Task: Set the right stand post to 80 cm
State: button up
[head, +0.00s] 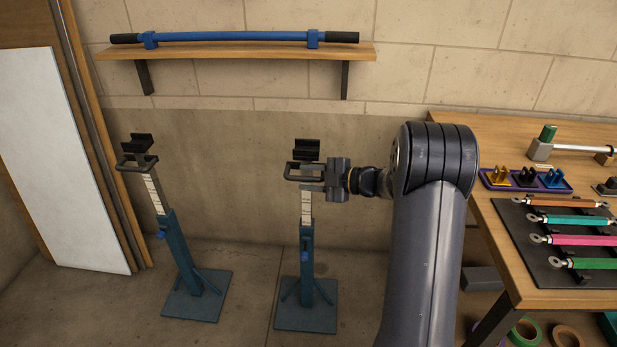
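The right stand (306,262) is a blue-green tube on a square foot. Its pale inner post (307,208) with scale marks stands out of the tube, and a black cradle (306,150) tops it. A dark loop handle (296,172) sits just below the cradle. A blue knob (304,256) is on the tube. My gripper (317,178) is level with the handle, at its right side, and overlaps it in the picture. Whether its fingers are closed on the handle I cannot tell. The scale figures are too small to read.
A similar left stand (181,252) stands tilted in the picture. A wall shelf (230,52) with a blue bar (235,37) is above. A workbench (567,291) with colored rods is at right. Open floor lies between the stands.

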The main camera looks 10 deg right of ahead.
jog(key=p+v, duration=0.1)
jog(key=v, duration=0.9)
jog(key=shift+d, duration=0.15)
jog(key=shift+s, duration=0.1)
jog(key=b+x, duration=0.1)
jog(key=x, duration=1)
jog(key=shift+f, duration=0.2)
jog(key=shift+s+f+b, duration=0.1)
jog(key=shift+f+b, duration=0.4)
jog(key=shift+b, duration=0.2)
